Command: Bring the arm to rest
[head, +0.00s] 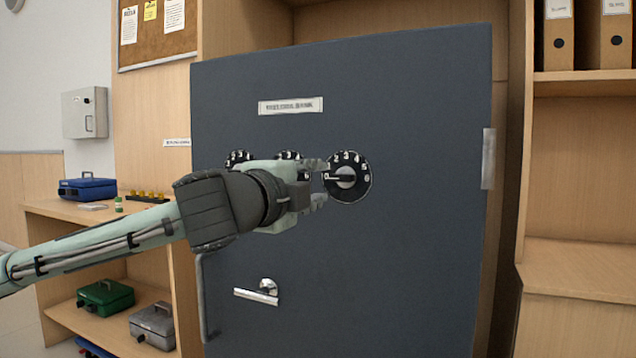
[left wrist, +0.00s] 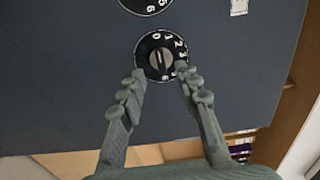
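My left arm comes in from the left across the dark blue-grey safe door (head: 400,260). My left gripper (head: 322,182) is open and empty in front of the rightmost dial (head: 358,190), a black disc with white numerals and a silver knob. In the left wrist view, the open fingers (left wrist: 160,76) stand on either side of the lower part of a dial (left wrist: 145,52); contact with its knob cannot be told. Two more dials, the left one (head: 238,157) and the middle one (head: 288,155), are partly hidden behind my gripper. My right gripper is not in view.
A silver lever handle (head: 267,290) and a vertical bar (head: 203,310) are low on the door. At left, a wooden shelf (head: 60,208) holds a blue cash box (head: 88,187); green (head: 105,297) and grey (head: 152,325) boxes sit below. Wooden shelving (head: 580,190) stands at right.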

